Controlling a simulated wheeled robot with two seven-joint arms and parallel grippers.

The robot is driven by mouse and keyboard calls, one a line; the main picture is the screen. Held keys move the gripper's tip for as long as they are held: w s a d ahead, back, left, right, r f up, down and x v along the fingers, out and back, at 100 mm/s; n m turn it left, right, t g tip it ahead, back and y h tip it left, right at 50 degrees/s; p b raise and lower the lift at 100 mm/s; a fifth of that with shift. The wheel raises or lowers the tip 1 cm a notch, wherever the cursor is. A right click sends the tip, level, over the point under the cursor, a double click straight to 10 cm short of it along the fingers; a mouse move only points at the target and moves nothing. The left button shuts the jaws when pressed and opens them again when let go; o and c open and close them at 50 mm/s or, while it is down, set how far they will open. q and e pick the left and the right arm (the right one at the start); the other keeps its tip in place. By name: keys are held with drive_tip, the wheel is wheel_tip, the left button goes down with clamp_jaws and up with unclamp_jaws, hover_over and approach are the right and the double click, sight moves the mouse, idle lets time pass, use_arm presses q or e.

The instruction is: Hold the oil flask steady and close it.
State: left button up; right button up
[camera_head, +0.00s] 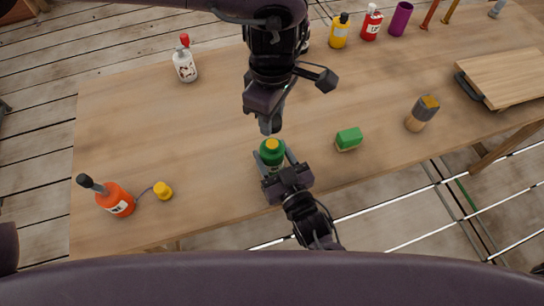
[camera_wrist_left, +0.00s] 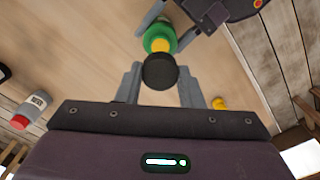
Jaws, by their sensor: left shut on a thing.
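The oil flask (camera_head: 272,153) is green with a yellow neck and stands near the front edge of the table. It also shows in the left wrist view (camera_wrist_left: 158,33). My left gripper (camera_head: 270,126) is just above the flask. In the left wrist view its fingers (camera_wrist_left: 160,88) are shut on a round black cap (camera_wrist_left: 160,72). The cap appears over the yellow neck; whether they touch cannot be told.
An orange bottle (camera_head: 116,200) and a yellow cap (camera_head: 163,190) are at the left front. A white bottle (camera_head: 185,65) stands behind. A green block (camera_head: 348,139) and a jar (camera_head: 423,112) are to the right. A wooden board (camera_head: 510,75) lies farther right. The left middle is clear.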

sight(272, 143)
drive_tip(key=c, duration=0.6)
use_arm(q)
drive_tip(key=shift+f, duration=2.55)
drive_tip(key=shift+f, duration=0.85)
drive_tip(key=shift+f, duration=0.55)
use_arm(e)
clamp_jaws()
use_arm(q)
drive_tip(key=m, duration=1)
